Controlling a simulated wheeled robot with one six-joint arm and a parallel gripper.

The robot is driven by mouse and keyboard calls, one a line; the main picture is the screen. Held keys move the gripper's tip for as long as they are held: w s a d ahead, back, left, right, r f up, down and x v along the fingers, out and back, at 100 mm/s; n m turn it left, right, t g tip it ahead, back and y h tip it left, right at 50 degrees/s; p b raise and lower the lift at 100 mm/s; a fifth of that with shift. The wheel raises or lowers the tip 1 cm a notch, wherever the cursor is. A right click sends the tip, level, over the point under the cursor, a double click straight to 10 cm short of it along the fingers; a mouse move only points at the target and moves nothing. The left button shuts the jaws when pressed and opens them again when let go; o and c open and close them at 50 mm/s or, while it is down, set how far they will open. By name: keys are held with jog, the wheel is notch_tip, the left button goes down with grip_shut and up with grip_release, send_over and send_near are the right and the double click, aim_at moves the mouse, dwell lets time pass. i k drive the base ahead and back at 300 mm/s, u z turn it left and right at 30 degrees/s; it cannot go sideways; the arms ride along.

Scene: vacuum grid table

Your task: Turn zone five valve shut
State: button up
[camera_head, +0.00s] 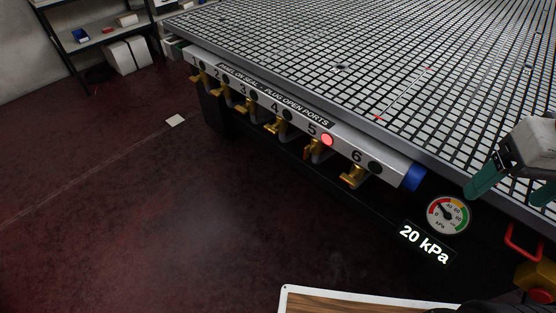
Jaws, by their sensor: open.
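The zone five valve (318,148) is on the front rail of the grid table, under the number 5. It has a brass body and an orange-red handle that hangs downward. A red lamp (327,140) glows beside it. My gripper (512,190) is at the right edge of the view, with green fingers apart and nothing seen between them. It is well to the right of the valve and not touching it. Part of the gripper is cut off by the frame.
Brass valves, such as valve six (355,176) and valve four (278,124), flank it along the rail (395,172). A gauge (447,215) and a 20 kPa display (424,244) sit lower right. A red handle (523,243) is near my gripper. The floor in front is mostly clear.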

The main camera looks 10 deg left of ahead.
aim_at(308, 151)
jog(key=u, duration=1.55)
jog(key=k, duration=0.65)
jog(key=z, duration=0.85)
jog(key=i, duration=1)
jog(key=u, duration=0.05)
